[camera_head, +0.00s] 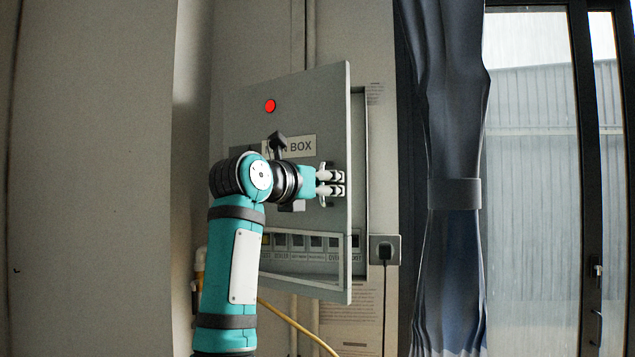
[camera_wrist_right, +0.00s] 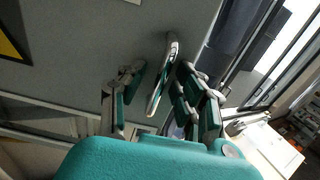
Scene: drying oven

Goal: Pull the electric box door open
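The electric box door (camera_head: 315,110) is a grey panel with a red round light, a label partly reading "BOX" and a row of small switch windows. Its right edge stands out from the box frame (camera_head: 358,170), so it looks ajar. My right gripper (camera_head: 332,183) is in front of the door near its right edge. In the right wrist view, the door handle (camera_wrist_right: 163,72) is a slim upright bar between the fingers of my right gripper (camera_wrist_right: 160,95). Gaps show on both sides of the handle, so the gripper looks open around it. My left gripper is not in view.
A wall socket with a black plug (camera_head: 385,249) is just right of the box. A dark curtain (camera_head: 455,120) hangs further right, beside a glass door (camera_head: 540,180). A yellow cable (camera_head: 300,327) runs below the box. A plain wall (camera_head: 90,150) is on the left.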

